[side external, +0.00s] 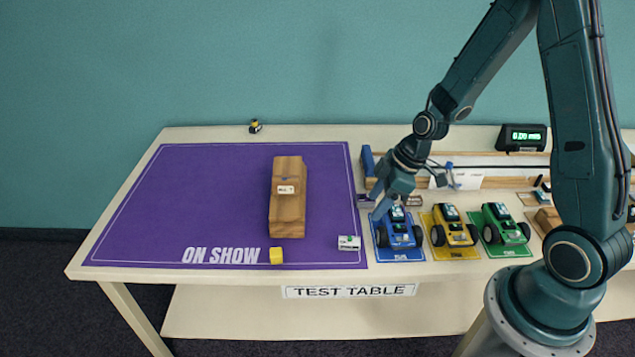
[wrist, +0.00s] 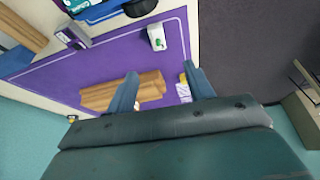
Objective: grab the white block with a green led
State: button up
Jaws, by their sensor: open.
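The white block with a green patch (side external: 349,243) lies on the purple mat (side external: 215,170) near its front right corner. In the wrist view the white block (wrist: 157,37) shows near the top, beyond my fingertips, with its green spot facing up. My gripper (side external: 379,208) is open and empty, above the right edge of the mat near the blue car. In the wrist view my open gripper (wrist: 162,78) has its fingers apart, with nothing between them but mat and part of the wooden piece. The gripper and the block are apart.
A blue car (side external: 398,235), a yellow car (side external: 454,231) and a green car (side external: 503,230) stand right of the block. A wooden track runs behind them. The mat's left side is clear.

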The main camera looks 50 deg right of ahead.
jog(key=shift+f, duration=0.2)
send_over(351, 237)
jog(key=s+d, duration=0.1)
jog(key=s, duration=0.1)
jog(key=shift+w+f, duration=0.1)
jog(key=shift+f, duration=3.7)
jog(key=shift+d+x, duration=0.15)
jog(key=shift+x, duration=1.15)
jog(key=shift+d+x, duration=0.1)
jog(key=shift+x, duration=1.2)
jog(key=shift+w, duration=0.1)
jog(key=shift+c, duration=0.4)
jog(key=c, duration=1)
